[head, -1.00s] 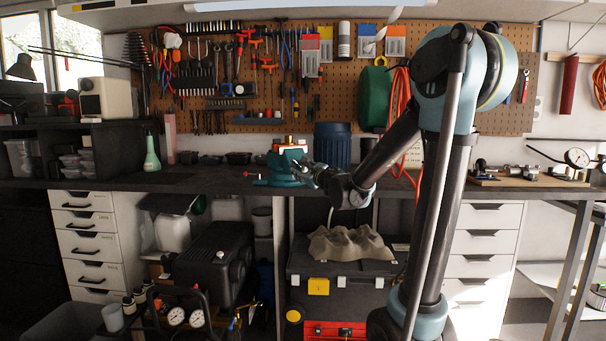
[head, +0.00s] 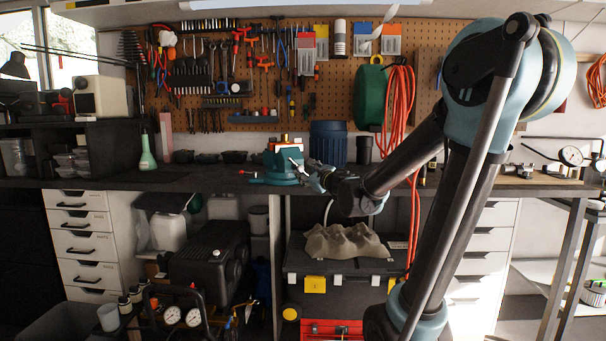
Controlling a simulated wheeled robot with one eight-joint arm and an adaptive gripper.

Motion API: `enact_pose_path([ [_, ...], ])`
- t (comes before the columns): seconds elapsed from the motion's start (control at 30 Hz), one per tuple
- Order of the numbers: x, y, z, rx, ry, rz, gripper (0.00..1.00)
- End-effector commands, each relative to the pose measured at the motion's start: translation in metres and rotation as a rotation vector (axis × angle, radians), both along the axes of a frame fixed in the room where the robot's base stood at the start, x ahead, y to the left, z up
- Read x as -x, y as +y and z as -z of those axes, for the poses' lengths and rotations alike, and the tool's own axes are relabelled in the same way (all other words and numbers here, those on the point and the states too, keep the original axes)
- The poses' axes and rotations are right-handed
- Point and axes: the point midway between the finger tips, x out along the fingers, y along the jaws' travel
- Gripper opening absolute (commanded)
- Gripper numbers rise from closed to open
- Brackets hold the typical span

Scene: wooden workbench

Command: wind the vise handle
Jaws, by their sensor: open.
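The teal vise (head: 280,163) stands on the dark bench top near its front edge, left of the picture's middle. A thin bar with a red tip (head: 243,172) sticks out to the left at its base; I cannot tell whether it is the winding handle. A light bar (head: 295,164) shows at the vise's right side. My gripper (head: 308,174) is at the right side of the vise, close to that bar. It is open. It is small in the picture, so whether it touches the vise is unclear.
A blue ribbed container (head: 328,143) stands behind my gripper. A green bottle (head: 147,153) stands to the left. Orange cable (head: 399,110) hangs at the right behind my arm. The bench between the bottle and vise is mostly clear.

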Motion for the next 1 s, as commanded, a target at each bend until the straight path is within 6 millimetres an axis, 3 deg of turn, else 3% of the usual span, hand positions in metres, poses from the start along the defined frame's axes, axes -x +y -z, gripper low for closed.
enact_pose_path([
  [0.4, 0.036, -0.02, 0.0, 0.0, 0.001, 0.001, 0.45],
  [1.0, 0.042, -0.023, 0.001, 0.0, 0.001, 0.001, 0.45],
])
